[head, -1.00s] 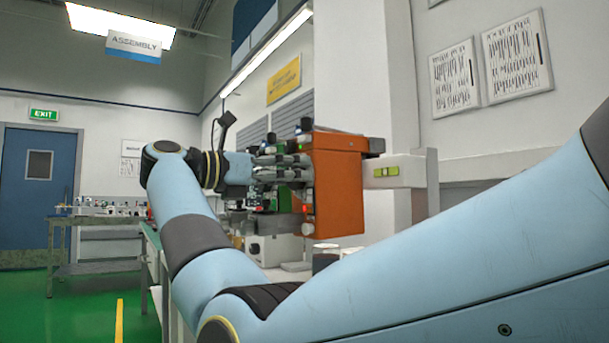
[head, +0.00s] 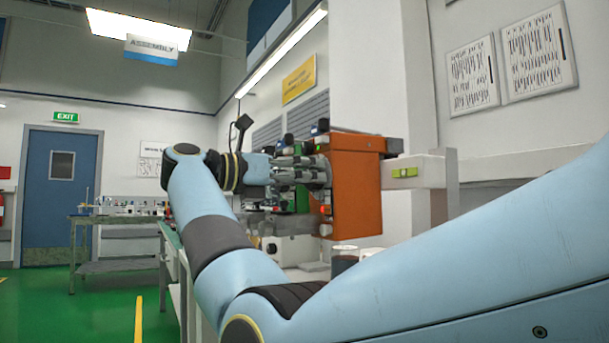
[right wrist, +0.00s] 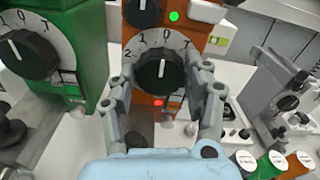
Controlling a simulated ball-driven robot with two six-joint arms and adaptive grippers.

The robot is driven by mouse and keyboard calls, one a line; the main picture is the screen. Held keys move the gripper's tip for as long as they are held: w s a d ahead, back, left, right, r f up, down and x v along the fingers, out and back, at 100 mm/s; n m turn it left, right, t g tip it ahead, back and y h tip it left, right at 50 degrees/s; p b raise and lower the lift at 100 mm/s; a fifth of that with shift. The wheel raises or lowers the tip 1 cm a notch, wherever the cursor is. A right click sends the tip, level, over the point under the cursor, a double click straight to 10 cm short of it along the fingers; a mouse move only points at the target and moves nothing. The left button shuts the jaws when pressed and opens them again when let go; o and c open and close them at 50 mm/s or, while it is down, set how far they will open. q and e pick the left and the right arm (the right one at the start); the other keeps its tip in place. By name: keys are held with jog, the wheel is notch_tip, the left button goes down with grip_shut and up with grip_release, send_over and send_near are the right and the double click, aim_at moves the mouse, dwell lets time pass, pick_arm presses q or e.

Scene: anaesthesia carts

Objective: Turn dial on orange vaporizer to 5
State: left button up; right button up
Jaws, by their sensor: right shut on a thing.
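The orange vaporizer (head: 357,195) hangs at the middle of the head view, its side facing me. My right gripper (head: 322,172) is at the vaporizer's front. In the right wrist view its fingers (right wrist: 160,80) stand on both sides of the dial and are shut on it. The exact dial reading is hard to tell. My left gripper is not in view.
A green vaporizer (right wrist: 78,55) with its own black dial (right wrist: 28,56) stands close on the left in the right wrist view. A white ledge with a yellow-green level (head: 404,173) is right of the orange vaporizer. A workbench (head: 118,217) stands farther left.

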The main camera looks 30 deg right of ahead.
jog(key=shift+r+n+p, duration=0.15)
jog(key=shift+n+p, duration=0.45)
jog(key=shift+n, duration=0.4)
jog(key=shift+n+p, duration=0.4)
jog(key=shift+n, duration=0.2)
jog(key=shift+w+n+p, duration=0.1)
jog(key=shift+n+p, duration=0.3)
jog(key=shift+n, duration=0.3)
jog(key=shift+n+p, duration=0.35)
jog(key=shift+n, duration=0.25)
jog(key=shift+f+n, duration=0.2)
jog(key=shift+n, duration=0.1)
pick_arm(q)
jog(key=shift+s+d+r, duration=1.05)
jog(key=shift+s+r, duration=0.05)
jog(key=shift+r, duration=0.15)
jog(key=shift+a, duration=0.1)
